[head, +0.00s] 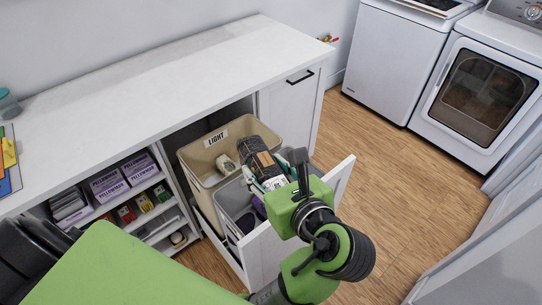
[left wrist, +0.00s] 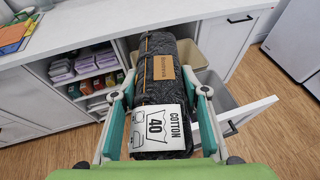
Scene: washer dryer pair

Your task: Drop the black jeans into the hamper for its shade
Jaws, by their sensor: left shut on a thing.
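The black jeans (head: 257,153) are a dark roll with a brown patch and a white care label reading "COTTON 40" in the left wrist view (left wrist: 158,65). My left gripper (head: 268,178) is shut on the roll, with a finger on each side. It holds the jeans above the pull-out hampers. The beige hamper (head: 196,160) at the back carries a "LIGHT" label and has a pale item inside. The grey hamper (head: 233,193) in front holds something purple, and the roll and gripper partly cover it. No label on the grey hamper shows. My right gripper is out of view.
The white drawer front (head: 268,256) stands pulled out before the grey hamper. A white counter (head: 150,85) runs behind. Shelves with purple boxes (head: 108,184) are at left. A washer (head: 396,55) and dryer (head: 483,95) stand at right, with clear wood floor before them.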

